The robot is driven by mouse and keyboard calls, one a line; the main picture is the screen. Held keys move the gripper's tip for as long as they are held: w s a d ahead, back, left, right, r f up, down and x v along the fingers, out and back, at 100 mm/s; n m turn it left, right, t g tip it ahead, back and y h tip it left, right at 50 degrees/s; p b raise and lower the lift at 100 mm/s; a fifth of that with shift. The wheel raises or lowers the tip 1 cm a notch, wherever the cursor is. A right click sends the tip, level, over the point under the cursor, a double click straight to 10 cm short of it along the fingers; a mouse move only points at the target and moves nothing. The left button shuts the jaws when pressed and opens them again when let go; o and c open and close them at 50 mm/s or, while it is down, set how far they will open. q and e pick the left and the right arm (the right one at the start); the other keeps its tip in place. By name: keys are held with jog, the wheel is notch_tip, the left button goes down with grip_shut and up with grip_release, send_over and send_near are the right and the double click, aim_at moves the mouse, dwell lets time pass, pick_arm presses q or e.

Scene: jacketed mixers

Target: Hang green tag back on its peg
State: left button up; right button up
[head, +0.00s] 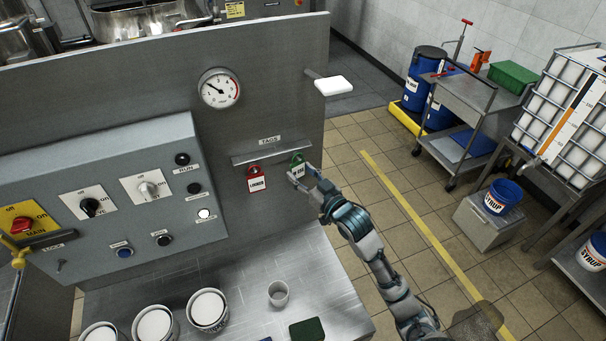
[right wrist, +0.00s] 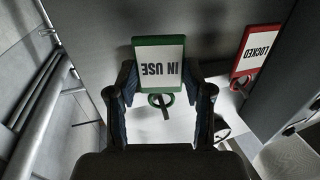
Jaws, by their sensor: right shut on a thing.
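The green tag (head: 298,170) has a white face reading IN USE and a green ring. It is upright at the right end of the rail labelled TAGS (head: 258,153). My right gripper (head: 303,179) is shut on it. In the right wrist view the green tag (right wrist: 160,66) appears upside down between the two fingers. A dark bar shows at its ring; I cannot tell whether the ring is around a peg. The red LOCKED tag (head: 256,180) hangs from the rail to the left.
A grey control box (head: 110,190) with knobs stands left of the rail. A gauge (head: 219,88) and a white-ended bar (head: 333,86) are above. Several white-filled cups, an empty cup (head: 278,293) and a dark green block (head: 307,329) stand on the steel table below.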

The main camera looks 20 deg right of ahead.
dwell(0.4)
jog(key=o, duration=0.9)
jog(key=shift+s, duration=0.1)
jog(key=v, duration=1.1)
jog(key=shift+s+d, duration=0.15)
jog(key=shift+s, duration=0.2)
jog(key=shift+f, duration=0.1)
